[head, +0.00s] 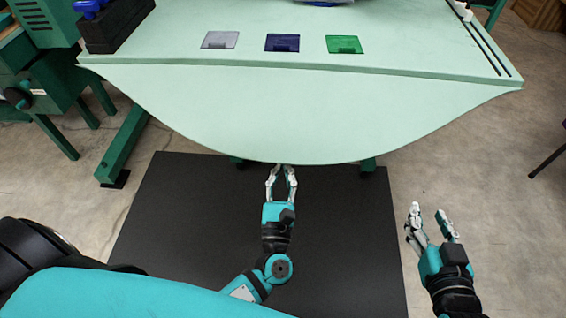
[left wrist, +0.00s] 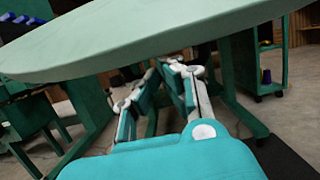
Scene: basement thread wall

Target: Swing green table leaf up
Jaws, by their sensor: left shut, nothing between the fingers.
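The pale green table leaf (head: 300,110) has a curved front edge and joins the table top (head: 400,50) along a straight seam. It reaches out toward me; I cannot tell its exact tilt. My left gripper (head: 281,170) is shut and empty at the middle of the curved edge, its tips partly hidden by the leaf. In the left wrist view the leaf (left wrist: 140,38) spans above the left gripper (left wrist: 155,75); contact is not clear. My right gripper (head: 430,212) is open and empty, to the right of and apart from the leaf.
Grey, blue and green square plates (head: 344,44) lie on the table top. A dark block (head: 115,25) stands at its left end. A black mat (head: 170,230) covers the floor below. Green machinery (head: 50,75) stands at the left. The floor on the right is mostly clear.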

